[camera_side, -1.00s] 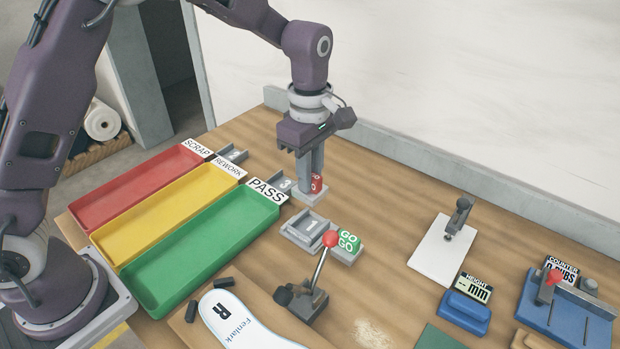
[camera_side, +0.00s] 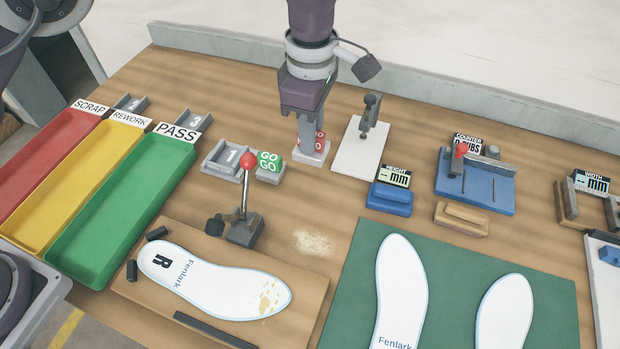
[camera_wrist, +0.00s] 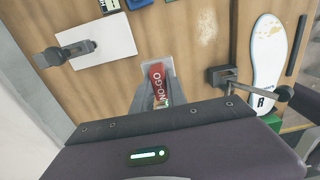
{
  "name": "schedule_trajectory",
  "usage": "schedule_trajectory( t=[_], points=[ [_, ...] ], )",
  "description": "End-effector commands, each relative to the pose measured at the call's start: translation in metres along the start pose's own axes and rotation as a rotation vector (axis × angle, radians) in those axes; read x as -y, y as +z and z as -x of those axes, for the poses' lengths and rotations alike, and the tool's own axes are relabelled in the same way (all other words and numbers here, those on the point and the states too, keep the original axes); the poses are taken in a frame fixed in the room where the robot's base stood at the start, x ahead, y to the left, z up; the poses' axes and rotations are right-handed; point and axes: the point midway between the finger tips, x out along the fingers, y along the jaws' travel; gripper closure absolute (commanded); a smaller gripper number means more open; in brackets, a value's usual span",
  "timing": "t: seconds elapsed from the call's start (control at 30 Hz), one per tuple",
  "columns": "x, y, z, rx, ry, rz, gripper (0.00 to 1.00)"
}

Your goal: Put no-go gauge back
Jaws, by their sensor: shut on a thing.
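The no-go gauge is a red block with white lettering on a pale grey base. In the side view the gauge (camera_side: 319,141) is upright, between the fingers of my gripper (camera_side: 311,138). My gripper is shut on it, and the fingers hide part of the block. I cannot tell whether its base touches the table. In the wrist view the red face with "NO-GO" (camera_wrist: 158,82) shows between the fingers. The green go gauge (camera_side: 270,160) stands on a grey base left of my gripper, beside the grey tray marked 1 (camera_side: 219,168).
A lever clamp with red knob (camera_side: 248,160) rises in front of the go gauge. A white plate with a post (camera_side: 352,158) stands close right of my gripper. A blue height gauge (camera_side: 390,200) is farther right. Bins and insoles lie left and in front. Bare wood lies behind.

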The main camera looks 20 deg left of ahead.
Motion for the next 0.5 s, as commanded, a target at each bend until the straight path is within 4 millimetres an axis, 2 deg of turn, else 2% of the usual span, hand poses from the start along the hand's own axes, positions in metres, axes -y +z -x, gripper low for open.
schedule_trajectory(
  t=[0.13, 0.5],
  points=[
    [0.002, 0.0, -0.037, -0.003, -0.006, 0.001, 1.0],
    [0.001, -0.001, -0.092, -0.002, -0.003, 0.001, 1.0]
  ],
)
